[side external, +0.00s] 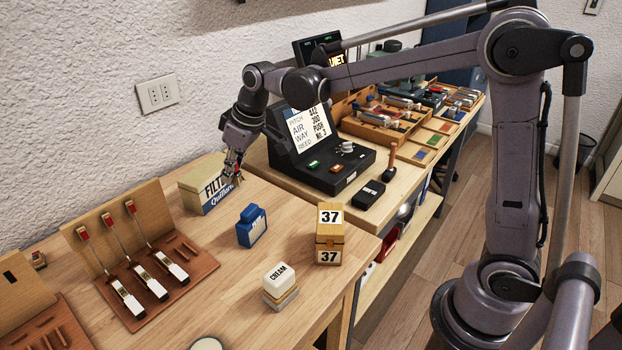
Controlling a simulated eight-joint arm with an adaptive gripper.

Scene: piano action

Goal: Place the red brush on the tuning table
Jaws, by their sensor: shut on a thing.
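The gripper appears above the tabletop; the gap cannot be judged. A second wooden table (362,208) adjoins behind and bears a black console (318,168). No label shows which one is the tuning table.
A blue container (251,227), a wooden box marked 37 (329,236) and a CREAM jar (280,287) stand on the near table. A brown rack (175,300) holds red-tipped tools at left. Trays (385,130) crowd the far table. Bare wood lies between the rack and the blue container.

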